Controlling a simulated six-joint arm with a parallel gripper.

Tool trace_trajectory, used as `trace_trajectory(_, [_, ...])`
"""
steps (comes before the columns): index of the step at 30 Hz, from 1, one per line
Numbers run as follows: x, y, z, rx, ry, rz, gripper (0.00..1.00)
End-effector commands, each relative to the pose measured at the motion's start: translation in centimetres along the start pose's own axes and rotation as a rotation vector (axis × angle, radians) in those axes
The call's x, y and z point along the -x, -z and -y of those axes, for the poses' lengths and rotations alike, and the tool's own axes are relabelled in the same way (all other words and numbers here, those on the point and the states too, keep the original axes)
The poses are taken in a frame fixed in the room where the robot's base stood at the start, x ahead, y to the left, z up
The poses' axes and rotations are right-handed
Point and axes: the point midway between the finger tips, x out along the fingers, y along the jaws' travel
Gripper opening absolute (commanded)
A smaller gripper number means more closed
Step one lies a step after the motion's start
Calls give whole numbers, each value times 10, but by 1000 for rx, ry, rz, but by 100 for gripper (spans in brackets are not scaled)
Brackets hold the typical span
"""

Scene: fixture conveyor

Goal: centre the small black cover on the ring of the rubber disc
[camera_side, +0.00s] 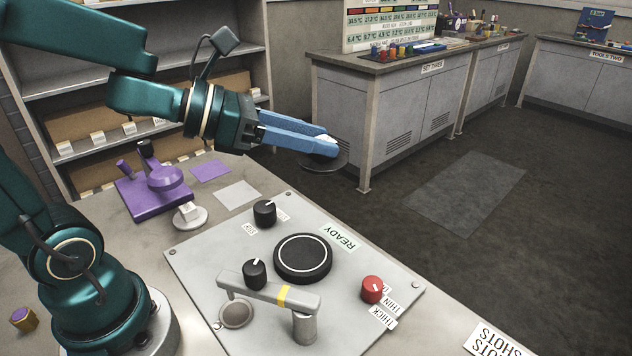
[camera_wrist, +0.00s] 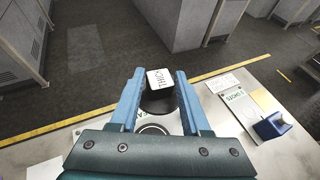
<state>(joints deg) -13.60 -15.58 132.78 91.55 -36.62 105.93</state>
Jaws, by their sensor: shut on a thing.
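The small black cover (camera_wrist: 160,103) is between the two blue fingers of my gripper (camera_wrist: 156,92) in the wrist view. A white lettered face (camera_wrist: 160,79) shows on top of it. In the side view my gripper (camera_side: 325,146) is high above the panel, up and right of the rubber disc, and shut on the cover (camera_side: 321,166), whose dark round edge shows under the fingertips. The rubber disc (camera_side: 303,258) lies flat on the panel, black with a pale ring. In the wrist view the rubber disc (camera_wrist: 154,129) is partly hidden behind the cover and my gripper.
The grey panel (camera_side: 195,262) carries black knobs (camera_side: 264,213) (camera_side: 254,274) and a red knob (camera_side: 372,289). A grey bar (camera_side: 262,291) with a yellow band stands raised in front of the disc. A purple fixture (camera_side: 152,188) stands at left. Air around my gripper looks clear.

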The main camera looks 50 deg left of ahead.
Motion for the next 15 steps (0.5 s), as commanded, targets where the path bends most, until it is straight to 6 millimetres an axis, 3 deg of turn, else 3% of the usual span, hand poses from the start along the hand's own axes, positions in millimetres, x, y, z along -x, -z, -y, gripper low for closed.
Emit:
trace_trajectory(6, [-16,16,11,-103,269,-5,0])
trace_trajectory(15, [-16,54,6,-227,567,-2,0])
